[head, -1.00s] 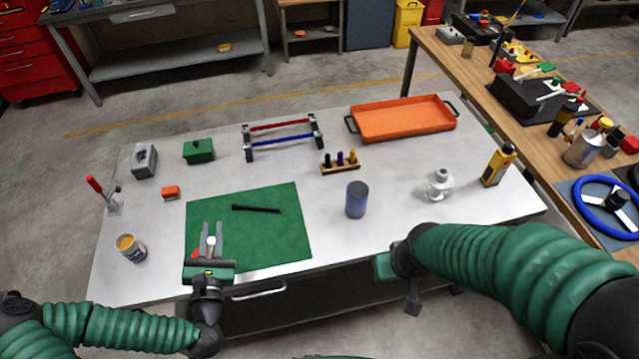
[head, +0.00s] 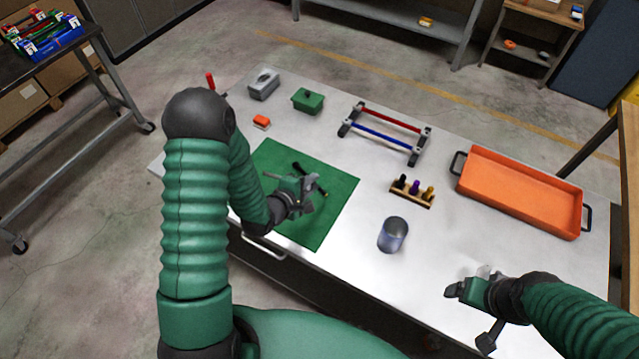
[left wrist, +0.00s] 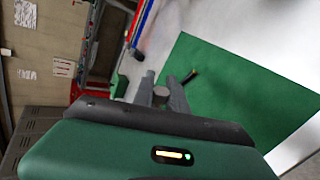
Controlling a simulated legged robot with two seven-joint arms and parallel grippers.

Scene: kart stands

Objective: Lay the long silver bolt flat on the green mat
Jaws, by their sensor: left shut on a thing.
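My left gripper (head: 309,192) is over the middle of the green mat (head: 335,212). In the left wrist view the gripper (left wrist: 162,88) is shut on the long silver bolt (left wrist: 160,93), whose round end shows between the fingers. Most of the bolt is hidden there. A thin grey piece, which looks like its shank (head: 272,175), sticks out to the left of the gripper in the head view. I cannot tell whether it touches the mat (left wrist: 235,95). My right gripper (head: 466,289) is over the table's front right; its jaws are unclear.
A black bar (head: 314,182) lies on the mat close to my left gripper; its dark end (left wrist: 190,76) shows in the wrist view. A blue-grey cup (head: 393,236), a peg block (head: 411,194), a red-and-blue rack (head: 388,134) and an orange tray (head: 520,193) stand to the right.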

